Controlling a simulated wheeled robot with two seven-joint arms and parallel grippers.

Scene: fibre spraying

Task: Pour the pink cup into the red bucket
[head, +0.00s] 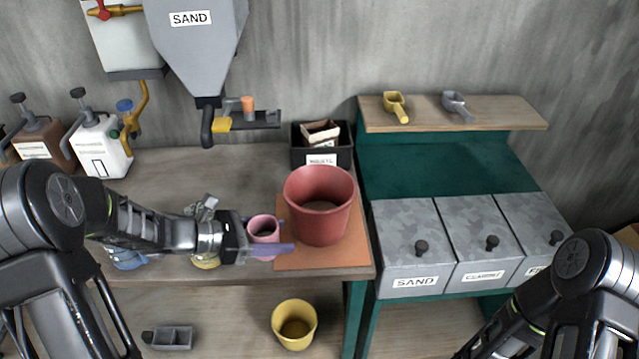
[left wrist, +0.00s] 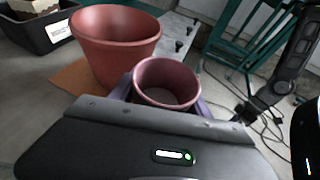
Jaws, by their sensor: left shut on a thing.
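The pink cup (head: 263,229) is between the fingers of my left gripper (head: 268,248), which is shut on it. It looks upright in the head view, just left of the red bucket. The cup (left wrist: 166,82) also shows in the left wrist view, its open mouth facing up; I cannot tell what is inside. The red bucket (head: 320,222) stands upright on an orange mat (head: 310,258) on the bench. The bucket (left wrist: 115,50) is behind and left of the cup in the left wrist view. My right arm shows at the lower right of the head view, but its gripper is out of view.
A black box (head: 322,163) stands behind the bucket. A yellow bucket (head: 294,325) is below the bench's front edge. Lidded metal bins (head: 410,230) stand at the right.

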